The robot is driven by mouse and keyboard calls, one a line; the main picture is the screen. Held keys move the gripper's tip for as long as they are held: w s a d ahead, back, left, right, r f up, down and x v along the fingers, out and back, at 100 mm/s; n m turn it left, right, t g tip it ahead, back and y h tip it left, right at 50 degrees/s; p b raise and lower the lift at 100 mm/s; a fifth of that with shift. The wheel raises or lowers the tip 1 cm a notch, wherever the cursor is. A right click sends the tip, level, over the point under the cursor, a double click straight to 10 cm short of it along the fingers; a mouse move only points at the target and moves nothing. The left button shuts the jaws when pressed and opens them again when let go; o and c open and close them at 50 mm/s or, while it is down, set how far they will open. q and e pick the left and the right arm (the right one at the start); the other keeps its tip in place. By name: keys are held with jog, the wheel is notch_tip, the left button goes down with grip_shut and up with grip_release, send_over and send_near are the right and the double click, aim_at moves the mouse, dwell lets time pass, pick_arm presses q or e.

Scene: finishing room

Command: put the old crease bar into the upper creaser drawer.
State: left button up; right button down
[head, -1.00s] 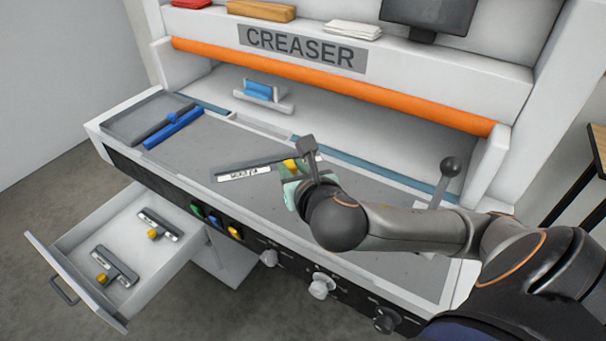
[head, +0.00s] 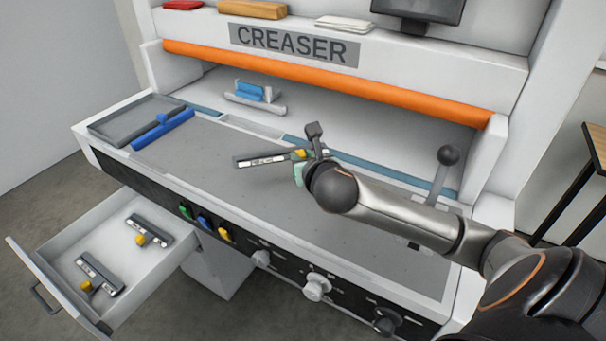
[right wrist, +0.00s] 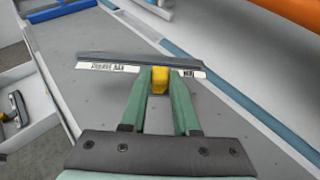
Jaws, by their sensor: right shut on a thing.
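The old crease bar (head: 263,159) is a dark grey bar with a white printed label and a yellow knob. My right gripper (head: 301,154) is shut on it and holds it over the grey creaser bed. In the right wrist view the green fingers (right wrist: 160,84) close on the yellow knob, and the bar (right wrist: 120,62) lies across beyond the fingertips. The open drawer (head: 57,214) is at the lower left, with two similar grey bars with yellow knobs, one farther back (head: 149,231) and one nearer (head: 98,273). My left gripper is not in view.
A grey tray (head: 112,128) and a blue-handled bar (head: 163,130) lie at the bed's left end. A blue block on a grey holder (head: 254,96) stands at the back. A lever (head: 440,180) rises at the right. Several knobs line the front panel (head: 315,287).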

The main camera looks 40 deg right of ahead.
aim_at(283, 156)
jog(key=f, duration=0.1)
jog(key=w+d+f, duration=0.1)
jog(key=w+f, duration=0.1)
jog(key=shift+d, duration=0.25)
jog(key=shift+w+f+b, duration=0.1)
jog(key=shift+f+b, duration=0.35)
jog(key=shift+f, duration=1.15)
jog(key=shift+f, duration=0.1)
jog(key=c, duration=0.7)
grip_release()
jog(key=shift+o, duration=0.2)
